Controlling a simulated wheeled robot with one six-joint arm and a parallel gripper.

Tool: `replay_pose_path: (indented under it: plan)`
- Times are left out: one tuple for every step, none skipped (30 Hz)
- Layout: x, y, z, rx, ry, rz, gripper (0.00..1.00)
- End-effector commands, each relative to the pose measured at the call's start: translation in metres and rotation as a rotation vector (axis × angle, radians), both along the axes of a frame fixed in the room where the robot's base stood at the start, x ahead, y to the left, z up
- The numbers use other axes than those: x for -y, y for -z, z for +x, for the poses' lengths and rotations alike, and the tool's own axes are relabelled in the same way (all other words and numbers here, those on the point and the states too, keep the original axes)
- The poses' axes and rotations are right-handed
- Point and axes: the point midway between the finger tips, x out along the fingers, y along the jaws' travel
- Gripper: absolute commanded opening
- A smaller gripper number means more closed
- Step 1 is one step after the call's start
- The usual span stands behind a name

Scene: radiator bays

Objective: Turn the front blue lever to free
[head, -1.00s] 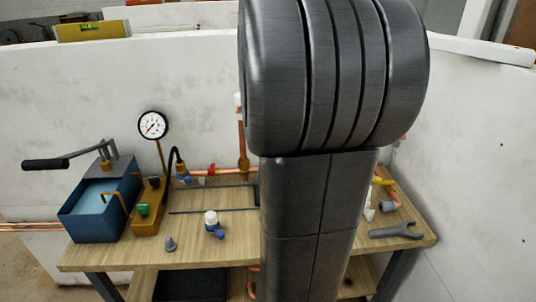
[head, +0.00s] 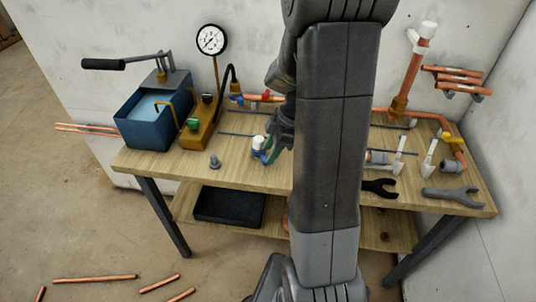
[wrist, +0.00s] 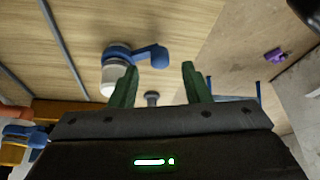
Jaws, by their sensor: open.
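A small loose valve with a white cap (head: 258,142) and a blue lever (head: 266,153) stands on the wooden bench, left of my arm. In the wrist view the blue lever (wrist: 150,56) reaches right from the white-capped body (wrist: 112,78). My gripper (wrist: 159,66) is open, its green fingers apart, with the lever in line with the gap between their tips. I cannot tell whether they touch it. A second blue lever (head: 236,98) sits farther back on the copper pipework, and a blue part also shows at the wrist view's left edge (wrist: 30,132).
The blue pump tank (head: 150,122), the gauge (head: 211,40) and a brown block with a green knob (head: 198,122) stand at the left. A grey plug (head: 214,161) is on the bench's front part. Wrenches (head: 452,196) and white clips lie at the right.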

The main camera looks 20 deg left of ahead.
Motion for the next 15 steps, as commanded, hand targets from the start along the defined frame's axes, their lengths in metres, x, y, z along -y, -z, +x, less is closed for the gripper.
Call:
replay_pose_path:
  plan:
    - [-0.003, 0.007, -0.002, -0.003, -0.002, -0.002, 0.43]
    - [-0.004, 0.011, -0.003, -0.002, -0.002, -0.001, 0.43]
    - [-0.006, 0.015, -0.003, -0.002, -0.003, -0.001, 0.43]
    - [-0.006, 0.017, -0.004, -0.002, -0.002, -0.001, 0.43]
    - [-0.007, 0.020, -0.004, -0.002, -0.002, -0.001, 0.43]
    - [-0.008, 0.022, -0.005, -0.002, -0.001, -0.001, 0.43]
    - [-0.008, 0.024, -0.005, -0.001, 0.000, 0.000, 0.43]
    - [-0.009, 0.025, -0.005, -0.001, 0.000, 0.000, 0.43]
    - [-0.009, 0.026, -0.005, -0.001, 0.000, 0.000, 0.43]
    - [-0.009, 0.026, -0.005, 0.000, 0.000, 0.000, 0.43]
    - [-0.009, 0.026, -0.005, 0.000, 0.000, 0.000, 0.43]
    - [-0.010, 0.026, -0.005, 0.000, 0.000, 0.000, 0.43]
    - [-0.010, 0.026, -0.005, 0.000, 0.000, 0.000, 0.43]
    - [-0.010, 0.026, -0.005, 0.000, 0.000, 0.000, 0.43]
    - [-0.010, 0.026, -0.005, 0.000, 0.000, 0.000, 0.43]
